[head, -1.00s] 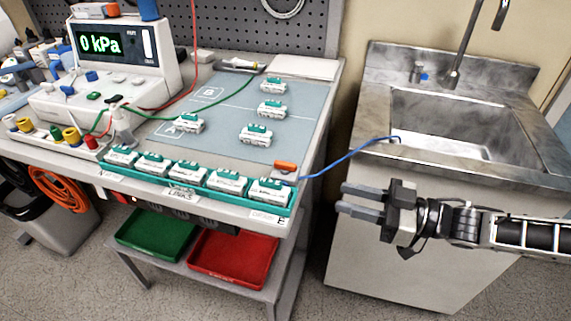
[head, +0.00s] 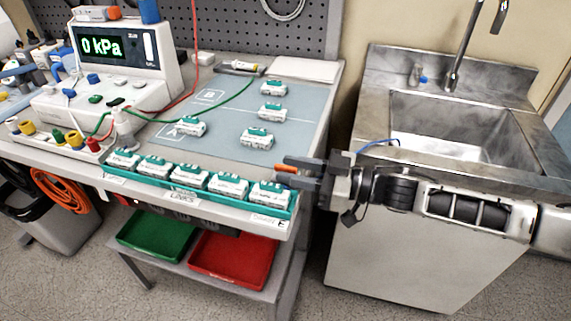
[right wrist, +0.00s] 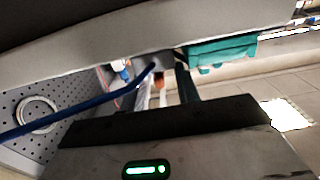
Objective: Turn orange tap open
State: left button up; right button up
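The orange tap (head: 287,168) is at the right end of the row of white-and-teal units on the bench edge. My right gripper (head: 281,168) reaches in from the right, its two dark fingers apart, one on the far side and one on the near side of the tap. Whether either finger touches the tap cannot be told. In the right wrist view a bit of orange (right wrist: 159,80) shows between the fingers (right wrist: 165,84). The tap's body is mostly hidden by the gripper. My left gripper is not in view.
A blue tube (head: 375,144) runs to the sink (head: 460,130); it crosses close to the gripper in the right wrist view (right wrist: 85,112). The teal rail of units (head: 190,203) lies just left of the fingers. A pressure display (head: 101,45) reads 0 kPa.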

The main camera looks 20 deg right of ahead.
jog(key=shift+x, duration=0.95)
grip_shut()
